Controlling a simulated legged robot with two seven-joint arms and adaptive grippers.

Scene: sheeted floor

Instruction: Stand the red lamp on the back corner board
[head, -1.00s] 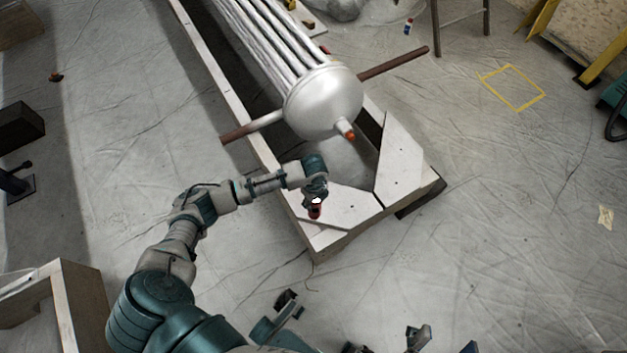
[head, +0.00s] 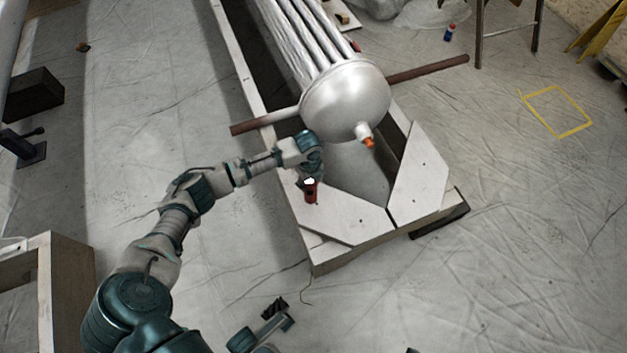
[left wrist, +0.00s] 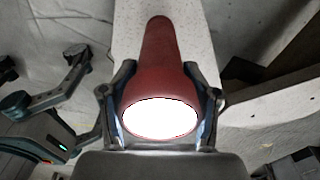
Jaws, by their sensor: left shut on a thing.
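The red lamp (head: 310,194) has a bright white lit end facing up toward the cameras. My left gripper (head: 309,177) is shut on it; in the left wrist view the fingers sit on both sides of the lamp (left wrist: 158,65) near its lit end. The lamp is upright over the left part of a pale corner board (head: 345,216) on the wooden frame. I cannot tell whether its lower end touches the board. A second corner board (head: 420,172) lies to the right, across a seam.
A ribbed silver tank (head: 345,95) with an orange-tipped nozzle (head: 368,142) lies in the frame just beyond the lamp. A brown bar (head: 430,68) sticks out to its right. A wooden box (head: 65,290) stands at the lower left.

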